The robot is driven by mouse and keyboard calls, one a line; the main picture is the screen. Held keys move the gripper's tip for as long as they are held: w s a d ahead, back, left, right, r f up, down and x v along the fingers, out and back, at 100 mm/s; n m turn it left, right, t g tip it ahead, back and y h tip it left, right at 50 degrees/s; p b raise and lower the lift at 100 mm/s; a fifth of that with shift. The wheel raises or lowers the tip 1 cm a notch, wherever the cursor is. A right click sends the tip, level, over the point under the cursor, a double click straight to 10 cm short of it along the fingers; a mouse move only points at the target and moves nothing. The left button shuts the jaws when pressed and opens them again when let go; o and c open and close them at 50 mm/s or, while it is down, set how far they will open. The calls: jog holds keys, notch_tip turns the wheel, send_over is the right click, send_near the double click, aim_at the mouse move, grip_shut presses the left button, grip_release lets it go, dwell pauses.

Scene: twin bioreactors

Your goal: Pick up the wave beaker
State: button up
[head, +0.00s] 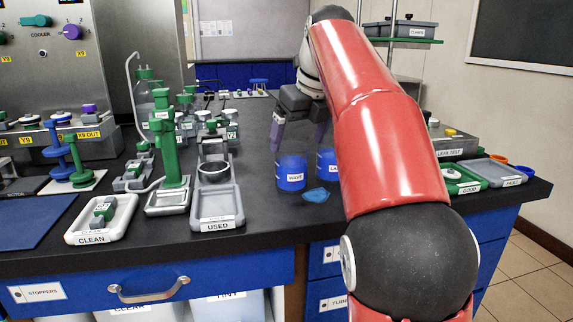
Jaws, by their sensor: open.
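The wave beaker (291,168) is a blue cup with a white label reading WAVE. It stands upright on the dark bench, right of the middle of the head view. My gripper (299,141) is open and empty, pointing down above and slightly behind the beaker. Its two purple-grey fingers are spread apart, and I see no contact with the beaker. My red arm reaches in from the right.
A second blue beaker (326,169), its label partly hidden by my arm, stands close on the right. A small blue piece (316,195) lies in front. The USED tray (225,222) and green stand (165,140) are left. Bench lies bare between tray and beaker.

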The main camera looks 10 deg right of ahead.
aim_at(290, 161)
jog(key=x, duration=0.2)
jog(key=b+x, duration=0.1)
jog(key=x, duration=0.4)
jog(key=shift+s+a+f+b, duration=0.1)
jog(key=shift+s+a+b, duration=0.05)
jog(key=shift+a+b, duration=0.2)
jog(key=shift+c, duration=0.4)
jog(key=c, duration=1)
